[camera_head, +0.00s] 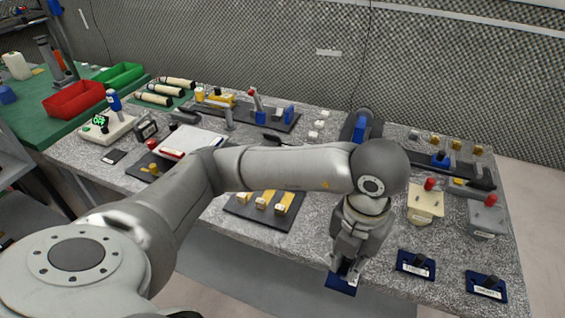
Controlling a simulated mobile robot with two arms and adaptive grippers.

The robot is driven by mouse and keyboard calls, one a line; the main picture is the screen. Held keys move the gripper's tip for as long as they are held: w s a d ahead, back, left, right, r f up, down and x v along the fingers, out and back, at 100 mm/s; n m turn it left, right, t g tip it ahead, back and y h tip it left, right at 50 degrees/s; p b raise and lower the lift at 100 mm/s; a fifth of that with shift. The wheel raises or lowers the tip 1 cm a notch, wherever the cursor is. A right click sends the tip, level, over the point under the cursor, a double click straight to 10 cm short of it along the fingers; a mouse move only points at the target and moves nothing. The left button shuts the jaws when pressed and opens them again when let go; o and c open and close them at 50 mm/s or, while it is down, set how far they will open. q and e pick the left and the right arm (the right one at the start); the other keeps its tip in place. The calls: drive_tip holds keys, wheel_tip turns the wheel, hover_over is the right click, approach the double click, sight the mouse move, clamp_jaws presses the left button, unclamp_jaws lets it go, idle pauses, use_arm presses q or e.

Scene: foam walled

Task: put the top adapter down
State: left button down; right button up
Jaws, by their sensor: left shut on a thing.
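My left arm reaches across the table from the left, and its gripper (346,266) points down near the table's front edge. It is shut on a blue adapter (341,285), a flat plate mostly hidden behind the fingers. I cannot tell whether the plate touches the table or hangs just above it. Two similar blue plates with black handles and white labels lie to the right, one nearer (415,264) and one at the front right corner (486,286). I cannot tell from the labels which is the top adapter. My right gripper is not in view.
A cream block with a red knob (425,203) and a grey one (487,217) stand behind the blue plates. A dark tray with yellow parts (264,209) lies left of the gripper. Red (74,100) and green bins (119,76) stand far left. Speckled tabletop shows between the plates.

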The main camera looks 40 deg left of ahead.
use_arm(q)
drive_tip(key=shift+w+a+f, duration=0.1)
drive_tip(key=shift+w+f, duration=0.05)
drive_tip(key=shift+w, duration=0.25)
drive_tip(key=w+a+f+p, duration=0.1)
drive_tip(key=w+f, duration=0.1)
drive_tip(key=w, duration=0.2)
drive_tip(key=w+a+f, duration=0.1)
drive_tip(key=w+f, duration=0.2)
drive_tip(key=w, duration=0.1)
drive_tip(key=w+a+f+p, duration=0.1)
drive_tip(key=w+f, duration=0.2)
drive_tip(key=w, duration=0.1)
drive_tip(key=shift+a+f+p, duration=0.2)
drive_tip(key=shift+a+p, duration=0.05)
drive_tip(key=shift+p, duration=0.1)
drive_tip(key=shift+w+a+f, duration=0.1)
drive_tip(key=shift+w+f, duration=0.4)
drive_tip(key=shift+f, duration=0.15)
wheel_tip(320, 180, down, 2)
drive_tip(key=shift+f+p, duration=0.15)
drive_tip(key=shift+p, duration=0.8)
drive_tip(key=shift+f, duration=0.6)
drive_tip(key=c, duration=1.4)
unclamp_jaws()
drive_tip(key=shift+r, duration=0.1)
